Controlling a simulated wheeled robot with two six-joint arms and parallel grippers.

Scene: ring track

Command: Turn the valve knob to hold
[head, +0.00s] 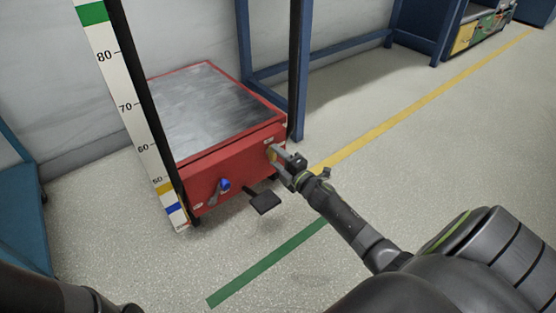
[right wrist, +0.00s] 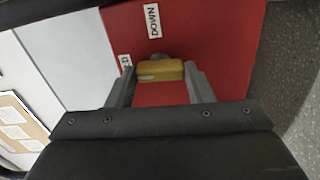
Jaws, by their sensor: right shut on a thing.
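A red lift unit (head: 238,154) with a grey top plate (head: 210,107) stands on the floor. A yellow valve knob (right wrist: 160,70) sits on its red front panel, near the right end. My right gripper (head: 278,157) is at this knob, its two fingers closed on the knob's sides in the right wrist view. The knob lies crosswise between the fingers there. A white DOWN label (right wrist: 152,20) is on the panel above it. A second label (right wrist: 125,62), partly hidden with a D showing, is beside the left finger. My left gripper is out of view.
A blue knob (head: 224,184) is on the same front panel, and a dark pedal (head: 264,202) sticks out below. A graduated scale post (head: 124,106) stands at the left corner. Blue frames (head: 297,70) are behind. The floor in front is clear.

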